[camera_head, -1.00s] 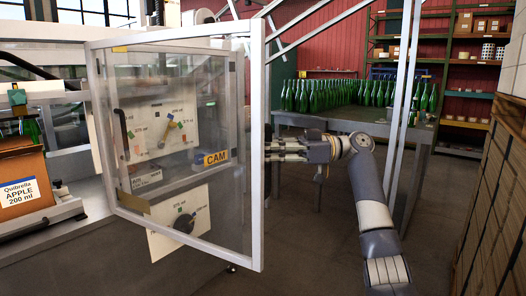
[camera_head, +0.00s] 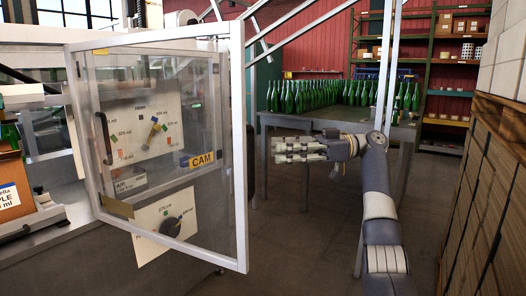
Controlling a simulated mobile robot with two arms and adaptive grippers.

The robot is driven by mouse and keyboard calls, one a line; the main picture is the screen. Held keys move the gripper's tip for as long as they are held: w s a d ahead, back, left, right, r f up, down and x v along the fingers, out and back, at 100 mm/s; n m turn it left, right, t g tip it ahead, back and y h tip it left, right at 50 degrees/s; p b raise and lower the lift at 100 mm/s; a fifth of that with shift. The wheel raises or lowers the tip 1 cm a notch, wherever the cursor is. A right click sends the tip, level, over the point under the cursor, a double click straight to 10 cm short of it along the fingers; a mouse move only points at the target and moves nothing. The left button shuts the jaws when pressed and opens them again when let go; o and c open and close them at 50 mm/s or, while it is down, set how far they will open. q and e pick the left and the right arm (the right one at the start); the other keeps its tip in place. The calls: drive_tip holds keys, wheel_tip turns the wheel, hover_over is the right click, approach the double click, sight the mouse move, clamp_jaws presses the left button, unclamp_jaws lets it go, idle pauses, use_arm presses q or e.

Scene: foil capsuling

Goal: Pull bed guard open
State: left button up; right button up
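The bed guard (camera_head: 237,150) is a clear panel in a pale metal frame on the machine at left. A dark upright handle (camera_head: 103,138) shows near its left edge. A dial panel and a yellow CAM label show through the clear sheet. My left gripper is out of view.
A table (camera_head: 280,121) with many green bottles (camera_head: 320,93) stands behind my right arm. Stacked boxes on a pallet (camera_head: 490,160) line the right side. A labelled carton (camera_head: 10,190) is at far left.

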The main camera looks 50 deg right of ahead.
drive_tip(key=shift+v, duration=2)
